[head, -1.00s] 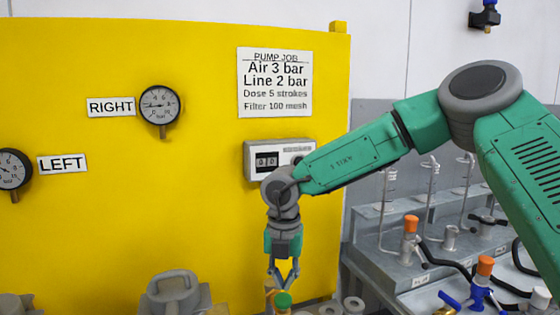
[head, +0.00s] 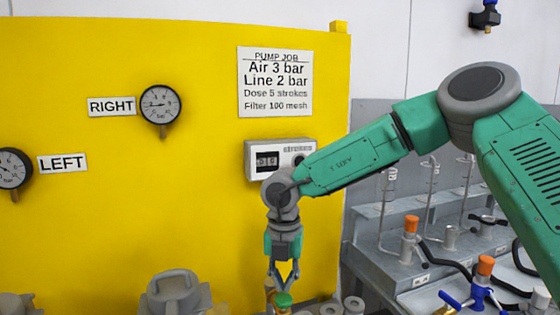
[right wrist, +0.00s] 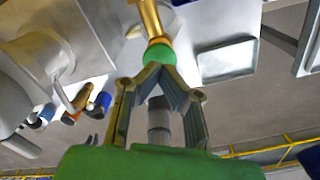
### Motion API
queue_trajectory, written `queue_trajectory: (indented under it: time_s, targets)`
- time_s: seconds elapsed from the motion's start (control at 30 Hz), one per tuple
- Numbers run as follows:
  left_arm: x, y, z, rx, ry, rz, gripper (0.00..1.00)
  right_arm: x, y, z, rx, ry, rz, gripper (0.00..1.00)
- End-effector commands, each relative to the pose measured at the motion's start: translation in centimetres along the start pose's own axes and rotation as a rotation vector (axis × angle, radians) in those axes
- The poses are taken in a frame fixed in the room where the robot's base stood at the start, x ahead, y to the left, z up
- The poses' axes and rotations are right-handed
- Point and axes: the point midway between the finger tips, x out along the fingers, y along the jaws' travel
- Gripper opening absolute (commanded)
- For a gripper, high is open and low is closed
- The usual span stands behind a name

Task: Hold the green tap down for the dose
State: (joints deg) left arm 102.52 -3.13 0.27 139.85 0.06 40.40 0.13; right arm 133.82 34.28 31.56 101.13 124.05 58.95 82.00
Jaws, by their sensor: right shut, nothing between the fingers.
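The green tap (head: 283,299) is a round green knob at the bottom of the head view, in front of the yellow panel. It also shows in the right wrist view as a green collar (right wrist: 160,55) with a brass-coloured stem beyond it. My right gripper (head: 284,284) points straight down with its fingertips together, just over the green tap. In the right wrist view the fingertips (right wrist: 158,72) meet at the green part and seem to touch it, with nothing between them. My left gripper is out of view.
A small counter box (head: 260,160) sits on the yellow panel (head: 200,210) beneath a pump job notice (head: 275,82). Two round gauges are on the panel, one by the RIGHT label (head: 111,106). A grey bench with orange-topped valves (head: 411,224) stands at the right.

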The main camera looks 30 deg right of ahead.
Motion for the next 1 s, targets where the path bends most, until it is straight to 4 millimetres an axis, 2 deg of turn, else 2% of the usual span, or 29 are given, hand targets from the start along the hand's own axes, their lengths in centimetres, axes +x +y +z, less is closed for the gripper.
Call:
queue_trajectory:
  time_s: [0.8,1.0]
  targets:
    - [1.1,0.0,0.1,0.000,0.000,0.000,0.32,3.5,0.0,0.0,0.000,0.000,-0.002,0.00]
    - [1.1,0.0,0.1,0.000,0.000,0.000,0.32,3.3,0.0,0.0,0.000,0.001,-0.002,0.00]
